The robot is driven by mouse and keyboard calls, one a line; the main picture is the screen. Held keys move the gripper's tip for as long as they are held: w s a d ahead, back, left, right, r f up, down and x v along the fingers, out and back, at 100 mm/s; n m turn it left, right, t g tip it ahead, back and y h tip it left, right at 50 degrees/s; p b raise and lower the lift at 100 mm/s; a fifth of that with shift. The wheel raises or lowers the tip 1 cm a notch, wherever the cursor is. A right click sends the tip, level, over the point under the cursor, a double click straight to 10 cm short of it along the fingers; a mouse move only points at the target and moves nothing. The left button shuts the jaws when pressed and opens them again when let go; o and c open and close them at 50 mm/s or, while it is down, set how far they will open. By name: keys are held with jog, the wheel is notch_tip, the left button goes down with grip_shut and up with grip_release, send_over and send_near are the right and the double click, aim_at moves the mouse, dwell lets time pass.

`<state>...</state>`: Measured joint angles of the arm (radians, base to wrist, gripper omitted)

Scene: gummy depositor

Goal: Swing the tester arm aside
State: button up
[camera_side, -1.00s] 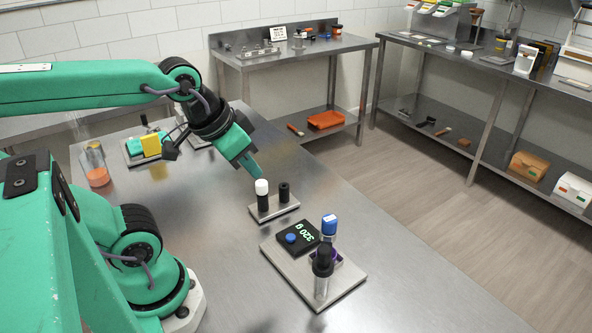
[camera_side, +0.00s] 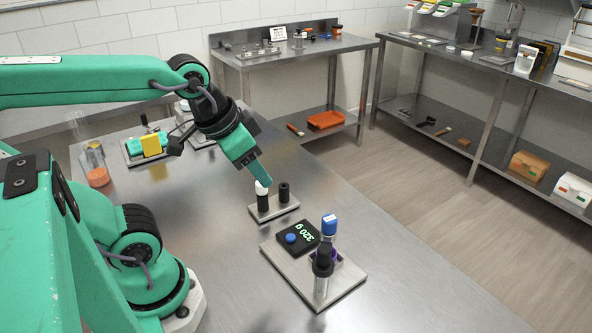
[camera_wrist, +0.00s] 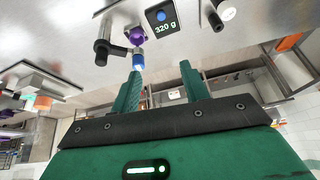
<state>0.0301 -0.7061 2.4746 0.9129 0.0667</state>
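A black arm on a pale upright post (camera_side: 322,262) stands at the front of a metal base plate (camera_side: 341,287); it looks like the tester arm. In the wrist view the black arm (camera_wrist: 110,48) reaches sideways from the post toward a purple cup (camera_wrist: 137,36) and a blue knob (camera_wrist: 138,59). The blue knob (camera_side: 329,221) stands upright in the side view, with the purple cup (camera_side: 327,256) largely hidden. My gripper (camera_side: 263,182) is up and left of the plate, apart from the tester. In the wrist view my gripper (camera_wrist: 162,68) has its fingers apart and nothing between them.
A scale reading 320 g (camera_side: 303,237) with a blue button shares the plate. A small stand (camera_side: 273,208) with a white-capped post and a black post is behind; my fingertips overlap the white cap in the side view. The bench right of the plate is clear.

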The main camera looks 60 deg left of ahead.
jog(key=w+d+f+m+g, duration=0.1)
jog(key=w+d+m+g, duration=0.15)
jog(key=d+m, duration=0.35)
jog(key=m+g, duration=0.2)
jog(key=m, duration=0.7)
send_over(324, 249)
jog(key=f, duration=0.1)
jog(key=a+f, duration=0.1)
jog(key=f, duration=0.1)
jog(key=shift+f, duration=0.1)
jog(key=shift+d+f+m+g, duration=0.25)
jog(key=shift+d+m+g, duration=0.1)
jog(key=shift+d+m, duration=0.3)
jog(key=shift+a, duration=0.1)
jog(key=shift+f, duration=3.9)
jog(key=c, duration=1)
